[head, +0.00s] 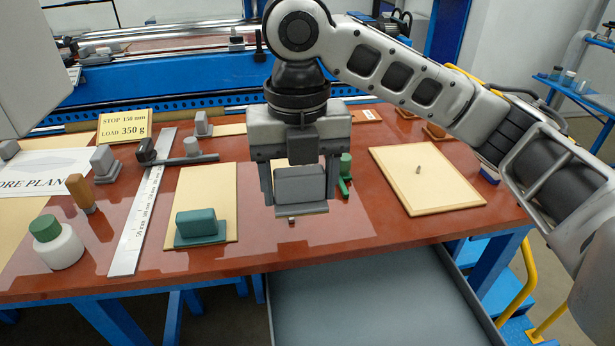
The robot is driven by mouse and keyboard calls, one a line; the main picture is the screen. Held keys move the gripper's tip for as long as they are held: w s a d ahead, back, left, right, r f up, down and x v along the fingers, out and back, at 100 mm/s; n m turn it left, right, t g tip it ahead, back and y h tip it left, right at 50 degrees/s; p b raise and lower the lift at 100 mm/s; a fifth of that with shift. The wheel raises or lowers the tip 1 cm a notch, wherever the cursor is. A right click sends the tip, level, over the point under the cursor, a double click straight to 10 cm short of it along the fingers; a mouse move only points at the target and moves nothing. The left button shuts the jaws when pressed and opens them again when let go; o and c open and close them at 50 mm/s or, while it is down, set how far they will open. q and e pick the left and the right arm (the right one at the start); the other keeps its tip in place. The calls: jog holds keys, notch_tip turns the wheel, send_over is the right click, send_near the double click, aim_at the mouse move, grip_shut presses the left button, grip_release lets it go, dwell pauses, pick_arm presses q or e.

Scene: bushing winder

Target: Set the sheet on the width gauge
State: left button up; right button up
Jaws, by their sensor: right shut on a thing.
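A cream sheet (218,180) lies on the red-brown table just right of a long white ruler (139,215). A teal block (198,222) stands on the sheet's near end. A second cream sheet or board (440,190) lies at the right with a small grey piece on it. The ruler, with a dark crossbar (185,160) over it, looks like the width gauge, but I cannot be sure. My right gripper (299,190) points down, shut on a grey block with a flat base (300,188), over the table right of the first sheet. My left gripper is not in view.
A white bottle with a green lid (58,245), a wooden peg (80,193) and grey blocks (104,163) stand at the left. A green piece (345,170) stands behind my right gripper. A grey drawer (375,300) is open below the table's front edge.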

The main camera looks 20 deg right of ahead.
jog(key=w+d+f, duration=0.1)
jog(key=w, duration=0.1)
jog(key=w+d+f, duration=0.1)
jog(key=w+d, duration=0.1)
jog(key=w+d+f, duration=0.1)
jog(key=w+d, duration=0.1)
jog(key=shift+w+d+f, duration=0.1)
jog(key=shift+w+f, duration=0.1)
jog(key=w+d+f, duration=0.2)
jog(key=f, duration=0.1)
jog(key=w+f, duration=0.1)
jog(key=f, duration=0.1)
jog(key=shift+w+d+p, duration=0.3)
jog(key=shift+d+p, duration=0.05)
jog(key=shift+d, duration=0.05)
jog(key=shift+w+d+f, duration=0.25)
jog(key=shift+w+f, duration=0.05)
jog(key=shift+f, duration=0.2)
jog(key=shift+w+d+f, duration=0.1)
jog(key=shift+w+f, duration=0.05)
jog(key=shift+f, duration=1.6)
jog(key=o, duration=0.6)
jog(key=shift+f, duration=0.15)
jog(key=shift+o, duration=0.5)
